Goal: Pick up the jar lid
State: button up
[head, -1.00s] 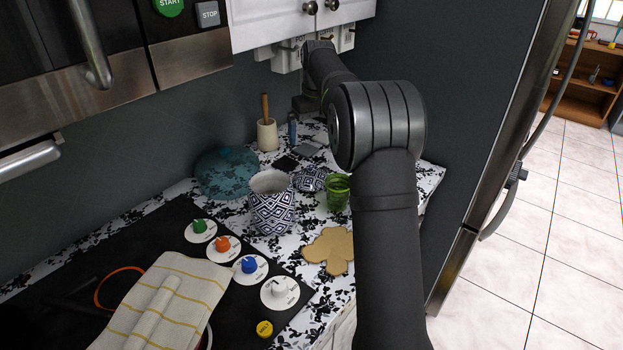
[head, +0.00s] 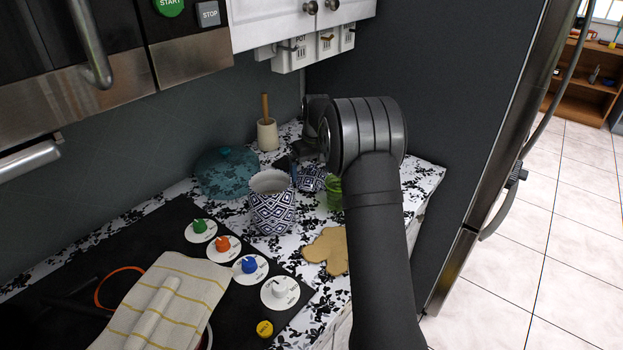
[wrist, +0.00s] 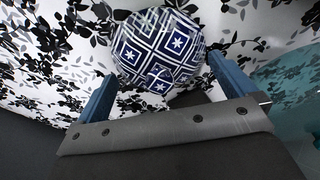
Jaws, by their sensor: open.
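The jar lid (head: 311,179), navy and white with a geometric pattern, lies on the floral counter behind and to the right of the matching open jar (head: 271,212). In the wrist view the lid (wrist: 157,48) fills the top middle, its patterned face with star shapes toward the camera. My gripper (wrist: 159,66) is open, with one blue finger on each side of the lid's near part. I cannot tell whether the fingers touch it. Nothing is held. In the head view my arm hides much of the gripper.
A green glass (head: 334,192) stands close to the lid's right, partly behind my arm. A teal floral pot (head: 226,172) sits left, and a white crock with a wooden handle (head: 267,134) behind. A tan cloverleaf mat (head: 326,250) lies in front. White boxes (head: 312,50) hang under the cabinet.

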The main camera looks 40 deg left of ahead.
jog(key=shift+f, duration=0.15)
jog(key=shift+c, duration=0.4)
jog(key=c, duration=1)
jog(key=shift+f, duration=0.1)
